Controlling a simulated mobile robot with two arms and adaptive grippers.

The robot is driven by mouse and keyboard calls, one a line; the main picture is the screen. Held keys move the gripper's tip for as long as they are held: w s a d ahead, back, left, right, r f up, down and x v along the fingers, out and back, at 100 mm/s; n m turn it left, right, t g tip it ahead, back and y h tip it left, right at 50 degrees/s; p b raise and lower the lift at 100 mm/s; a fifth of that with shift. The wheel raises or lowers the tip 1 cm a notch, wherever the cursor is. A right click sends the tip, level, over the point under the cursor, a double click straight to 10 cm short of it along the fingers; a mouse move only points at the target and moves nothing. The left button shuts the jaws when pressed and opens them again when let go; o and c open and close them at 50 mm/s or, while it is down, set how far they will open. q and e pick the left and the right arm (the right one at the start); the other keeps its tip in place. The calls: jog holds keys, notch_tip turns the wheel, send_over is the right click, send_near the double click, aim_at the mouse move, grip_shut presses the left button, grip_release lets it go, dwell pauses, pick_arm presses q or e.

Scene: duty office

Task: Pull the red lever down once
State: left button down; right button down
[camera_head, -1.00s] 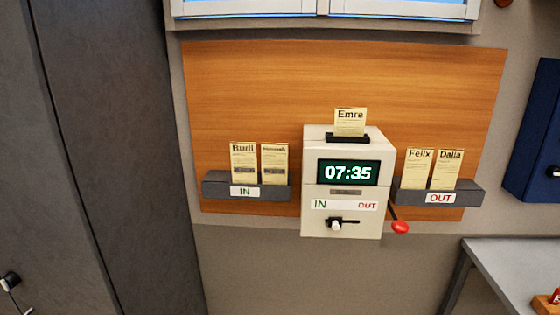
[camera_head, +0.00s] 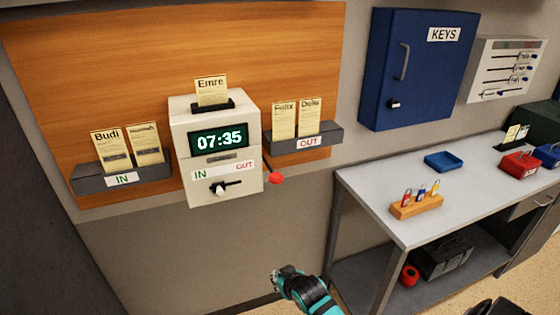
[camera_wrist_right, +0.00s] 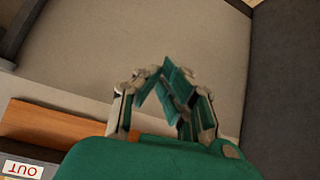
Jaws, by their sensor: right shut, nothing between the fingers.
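The red lever (camera_head: 275,178) has a red knob and sticks out from the lower right side of the white time clock (camera_head: 226,160). The clock reads 07:35, and a card marked Emre (camera_head: 211,91) stands in its top slot. My right gripper (camera_head: 284,272) is below the lever in the head view, well apart from it. In the right wrist view the fingers of my right gripper (camera_wrist_right: 172,72) come together at their tips with nothing between them. The lever does not show in the wrist view. My left gripper is not in view.
An IN rack (camera_head: 85,182) holds cards left of the clock, and an OUT rack (camera_head: 328,131) holds cards to its right. A blue key cabinet (camera_head: 422,75) hangs further right. A grey table (camera_head: 375,190) stands at right. The wall below the clock is clear.

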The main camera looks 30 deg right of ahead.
notch_tip(320, 180, up, 39)
jog(key=s+d+m+t+h+p, duration=0.1)
jog(key=d+t+h+p, duration=0.1)
jog(key=t, duration=0.3)
jog(key=shift+s+d+f+m+t+p, duration=0.2)
jog(key=shift+s+d+m+t+p, duration=0.1)
jog(key=shift+d+m+p, duration=0.25)
jog(key=p, duration=0.4)
send_over(280, 179)
notch_tip(280, 179, down, 2)
jog(key=shift+f, duration=0.1)
notch_tip(280, 179, down, 3)
jog(key=shift+w+r+p, duration=0.1)
jog(key=shift+r+p, duration=0.05)
jog(key=shift+p, duration=0.2)
jog(key=shift+f+n, duration=0.25)
jog(key=shift+f, duration=0.5)
jog(key=shift+f, duration=0.1)
